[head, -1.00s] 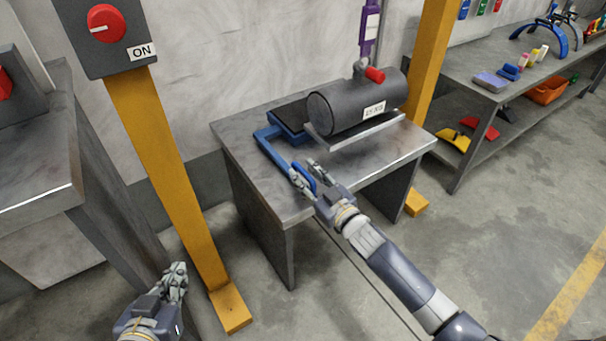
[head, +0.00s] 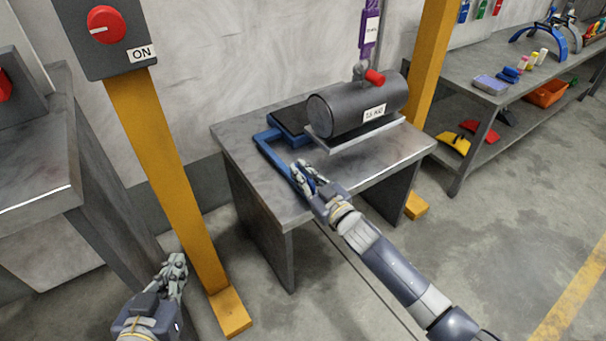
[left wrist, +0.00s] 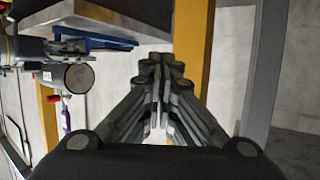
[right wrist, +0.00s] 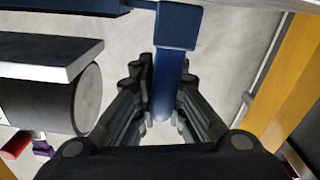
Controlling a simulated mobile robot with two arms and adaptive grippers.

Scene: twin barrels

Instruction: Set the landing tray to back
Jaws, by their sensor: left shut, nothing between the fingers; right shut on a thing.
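A blue landing tray with a dark pad (head: 287,119) sits on the grey metal table, left of the dark barrel (head: 345,108). Its blue handle bar (head: 268,147) runs toward the table's front edge. My right gripper (head: 301,172) is shut on this handle; in the right wrist view the blue bar (right wrist: 177,30) passes down between the fingers, which partly hide it. My left gripper (head: 177,268) is shut and empty, low beside the yellow post and apart from the table. Its closed fingers (left wrist: 160,65) fill the middle of the left wrist view.
The barrel rests on a metal plate (head: 360,133) with a red valve handle (head: 375,77) above. A yellow post (head: 165,170) with a red knob switch (head: 106,25) marked ON stands left of the table (head: 235,165). A workbench with tools (head: 510,97) stands at the right.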

